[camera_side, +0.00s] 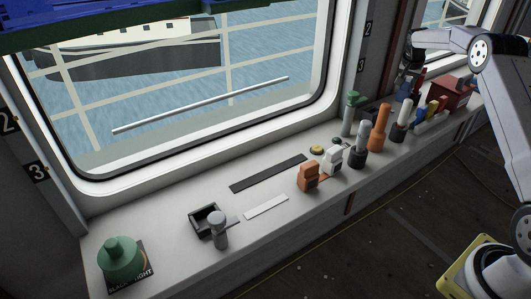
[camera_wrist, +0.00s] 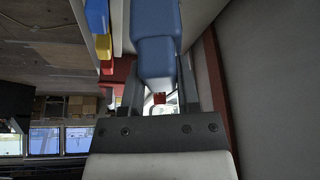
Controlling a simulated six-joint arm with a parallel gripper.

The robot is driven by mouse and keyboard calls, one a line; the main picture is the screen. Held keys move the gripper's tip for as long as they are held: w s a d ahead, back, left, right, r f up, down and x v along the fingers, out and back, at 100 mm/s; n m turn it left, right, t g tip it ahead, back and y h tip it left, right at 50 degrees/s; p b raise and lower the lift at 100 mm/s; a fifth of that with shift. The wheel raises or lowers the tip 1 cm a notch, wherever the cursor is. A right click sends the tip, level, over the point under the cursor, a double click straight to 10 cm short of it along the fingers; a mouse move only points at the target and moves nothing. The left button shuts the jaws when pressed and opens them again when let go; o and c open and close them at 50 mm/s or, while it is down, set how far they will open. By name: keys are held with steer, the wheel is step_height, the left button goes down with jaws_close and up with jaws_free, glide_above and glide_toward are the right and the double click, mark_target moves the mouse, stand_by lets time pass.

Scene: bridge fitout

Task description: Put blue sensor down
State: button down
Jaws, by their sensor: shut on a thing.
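The blue sensor (camera_wrist: 155,50) fills the upper middle of the wrist view, between the two fingers of my gripper (camera_wrist: 158,88). The gripper is shut on it. In the side view my gripper (camera_side: 409,76) is at the far right end of the sill, in front of the window post. A small blue patch under it there seems to be the sensor; its lower end is partly hidden by the items on the sill, so I cannot tell whether it touches the sill.
The sill (camera_side: 170,270) holds an orange cylinder (camera_side: 379,128), a white-topped cylinder (camera_side: 401,120), small blue, yellow and red blocks (camera_side: 432,107), and a red box (camera_side: 452,92) near my gripper. Further left are an orange block (camera_side: 308,176), a black tray (camera_side: 205,220) and a green domed item (camera_side: 120,258).

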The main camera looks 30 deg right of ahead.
mark_target(403, 97)
steer(key=shift+f, duration=3.1)
steer(key=shift+f, duration=0.1)
steer(key=shift+f, duration=1.8)
steer(key=shift+f, duration=0.1)
steer(key=shift+c, duration=1.6)
jaws_free()
steer(key=shift+v, duration=6.1)
